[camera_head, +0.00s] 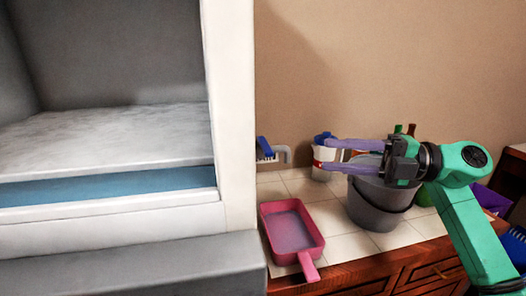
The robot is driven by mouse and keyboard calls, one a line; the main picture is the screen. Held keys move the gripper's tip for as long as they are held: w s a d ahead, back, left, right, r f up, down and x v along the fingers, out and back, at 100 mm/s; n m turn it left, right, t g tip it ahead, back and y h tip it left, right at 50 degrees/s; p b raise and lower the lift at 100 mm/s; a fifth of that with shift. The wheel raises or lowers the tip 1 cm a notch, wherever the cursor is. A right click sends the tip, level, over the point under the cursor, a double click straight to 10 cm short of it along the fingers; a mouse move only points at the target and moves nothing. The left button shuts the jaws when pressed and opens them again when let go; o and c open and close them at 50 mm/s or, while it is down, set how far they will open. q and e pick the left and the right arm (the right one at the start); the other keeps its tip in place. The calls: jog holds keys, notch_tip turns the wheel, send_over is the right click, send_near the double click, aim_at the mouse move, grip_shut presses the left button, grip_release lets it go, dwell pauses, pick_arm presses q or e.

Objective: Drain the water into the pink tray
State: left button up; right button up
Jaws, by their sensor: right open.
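The pink tray (291,230) lies on the tiled counter beside the white cabinet, its handle toward the front. Its inner floor looks greyish purple; I cannot tell whether it holds liquid. A small tap-like fitting (264,147) with a blue lever and a pale bent spout shows at the white cabinet's right edge, behind and above the tray. My right gripper (322,155) is open and empty, its purple fingers pointing left toward the fitting, with a gap between. It is above the counter, right of the tray. My left gripper is not in view.
The white cabinet (232,110) with a grey shelf and a blue strip fills the left. A grey bucket (375,205) stands under my right gripper. A white container (322,172) with a blue top stands behind the fingers. Bare tiles lie between tray and bucket.

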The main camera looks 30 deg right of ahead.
aim_at(272, 151)
jog(key=p+x, duration=0.3)
jog(key=x, duration=0.9)
jog(key=shift+a+r, duration=0.15)
jog(key=shift+r, duration=0.05)
jog(key=shift+w+a+f+p, duration=0.15)
jog(key=shift+w+a+p, duration=0.15)
jog(key=shift+a, duration=0.05)
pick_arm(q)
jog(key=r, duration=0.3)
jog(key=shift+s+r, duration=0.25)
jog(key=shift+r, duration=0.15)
pick_arm(e)
grip_shut()
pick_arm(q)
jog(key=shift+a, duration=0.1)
pick_arm(e)
jog(key=shift+f, duration=0.1)
